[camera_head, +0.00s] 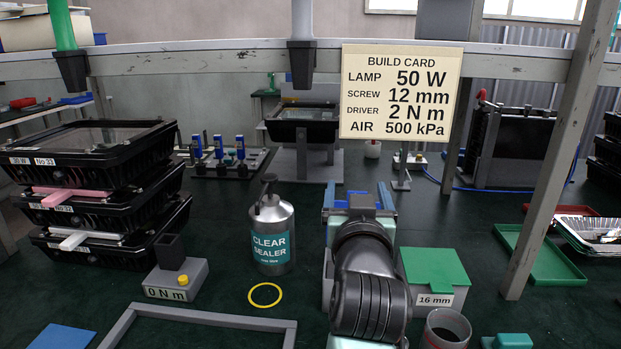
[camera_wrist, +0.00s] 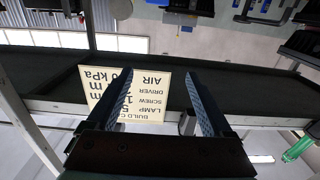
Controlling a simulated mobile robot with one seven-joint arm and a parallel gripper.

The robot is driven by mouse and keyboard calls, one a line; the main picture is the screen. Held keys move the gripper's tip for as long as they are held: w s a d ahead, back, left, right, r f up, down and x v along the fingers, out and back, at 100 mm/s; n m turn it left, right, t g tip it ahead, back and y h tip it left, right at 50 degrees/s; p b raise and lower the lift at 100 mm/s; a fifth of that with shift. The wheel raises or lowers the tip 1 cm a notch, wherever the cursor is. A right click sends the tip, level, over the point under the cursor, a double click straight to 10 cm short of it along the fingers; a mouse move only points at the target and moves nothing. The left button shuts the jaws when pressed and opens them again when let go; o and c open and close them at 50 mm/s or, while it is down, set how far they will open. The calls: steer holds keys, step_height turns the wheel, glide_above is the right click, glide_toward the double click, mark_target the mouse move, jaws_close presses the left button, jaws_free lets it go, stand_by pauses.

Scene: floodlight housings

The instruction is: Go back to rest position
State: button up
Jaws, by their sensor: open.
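My gripper (camera_head: 358,198) is seen from behind in the head view, low in the middle, pointing away from me. Its two blue fingers stand apart, with nothing seen held between them. In the wrist view my gripper (camera_wrist: 147,80) is open too, its dark fingers wide apart. Past them in that view the build card (camera_wrist: 130,88) shows upside down, partly behind the fingers. In the head view the build card (camera_head: 401,92) hangs from the rail above and beyond my gripper. My arm hides part of the bench under it.
A clear sealer bottle (camera_head: 271,235) stands left of my gripper, with a yellow ring (camera_head: 265,294) lying before it. A green-lidded 16 mm box (camera_head: 434,272) is close on the right. Stacked black housings (camera_head: 100,180) stand left. A slanted post (camera_head: 562,150) rises right; a green tray (camera_head: 540,256) lies beside it.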

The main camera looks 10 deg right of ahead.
steer(key=s+a+r+n+t+y, duration=0.15)
steer(key=s+a+r+t, duration=0.4)
steer(key=s+r, duration=0.6)
steer(key=s+a+r+n+t+y, duration=0.15)
steer(key=s+a+r+t, duration=0.25)
steer(key=s+a+r, duration=0.55)
step_height(320, 180, up, 23)
steer(key=s+d+p, duration=0.2)
steer(key=p, duration=1.7)
steer(key=shift+s+d+r+m, duration=0.2)
steer(key=shift+s+d+m, duration=0.05)
steer(key=shift+m, duration=0.15)
